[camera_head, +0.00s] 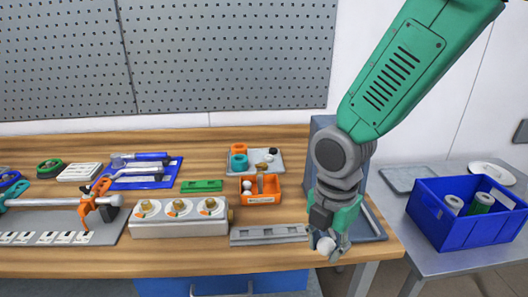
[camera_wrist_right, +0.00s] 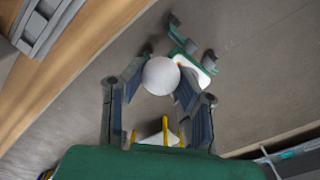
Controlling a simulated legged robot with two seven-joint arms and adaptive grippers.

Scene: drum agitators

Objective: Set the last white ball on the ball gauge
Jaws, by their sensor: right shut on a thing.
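My right gripper (camera_head: 328,240) is low at the table's front edge, to the right of a grey notched bar (camera_head: 268,235) that looks like the ball gauge. It is shut on a white ball (camera_head: 325,246). In the right wrist view the ball (camera_wrist_right: 161,76) sits between the fingertips of the gripper (camera_wrist_right: 162,85), over the floor beyond the table edge. The grey bar (camera_wrist_right: 42,22) shows there at the top left, apart from the ball. I see no ball clearly on the bar. My left gripper is not in view.
An orange bin (camera_head: 262,198) with small white items stands behind the bar. A pale block with three dials (camera_head: 178,226) is left of the bar. A grey-blue box (camera_head: 318,150) stands behind my right gripper. A blue crate (camera_head: 464,240) is on the right table.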

